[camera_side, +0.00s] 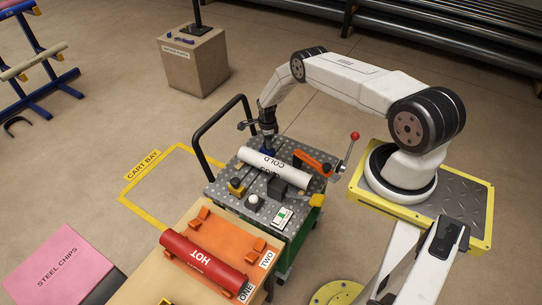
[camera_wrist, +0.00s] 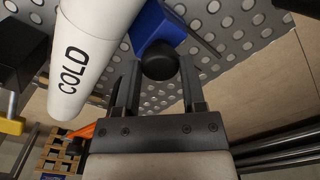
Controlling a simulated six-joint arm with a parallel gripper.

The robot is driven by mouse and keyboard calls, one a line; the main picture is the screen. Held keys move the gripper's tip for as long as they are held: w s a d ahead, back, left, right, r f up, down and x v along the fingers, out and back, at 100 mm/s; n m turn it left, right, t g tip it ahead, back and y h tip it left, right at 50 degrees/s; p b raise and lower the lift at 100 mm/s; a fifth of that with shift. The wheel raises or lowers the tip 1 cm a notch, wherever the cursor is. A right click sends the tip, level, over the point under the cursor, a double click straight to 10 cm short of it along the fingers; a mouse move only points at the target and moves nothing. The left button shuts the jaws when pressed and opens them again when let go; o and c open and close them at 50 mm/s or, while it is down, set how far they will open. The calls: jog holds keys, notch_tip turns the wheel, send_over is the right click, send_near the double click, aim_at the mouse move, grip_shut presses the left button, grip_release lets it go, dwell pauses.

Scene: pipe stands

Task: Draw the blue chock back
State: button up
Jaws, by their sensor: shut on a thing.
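The blue chock (camera_side: 268,152) is on the perforated top of the cart, beside the far side of the white COLD pipe (camera_side: 275,165). In the wrist view the blue chock (camera_wrist: 160,27) shows just past a round black knob (camera_wrist: 158,62), with the COLD pipe (camera_wrist: 85,55) close on its left. I cannot tell whether chock and pipe touch. My gripper (camera_side: 267,143) points down at the chock. In the wrist view my gripper (camera_wrist: 158,72) has its two fingers on either side of the knob, shut on it.
A yellow chock (camera_side: 236,187) and a dark block (camera_side: 277,188) stand on the pipe's near side. An orange lever (camera_side: 314,162) lies at its right end. The cart handle (camera_side: 205,135) rises at left. A red HOT pipe (camera_side: 203,260) lies on the orange rack in front.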

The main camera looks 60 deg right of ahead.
jog(key=shift+d+r, duration=0.1)
jog(key=shift+d, duration=2.1)
jog(key=o, duration=0.8)
jog(key=shift+a+r, duration=0.1)
jog(key=shift+r, duration=3.35)
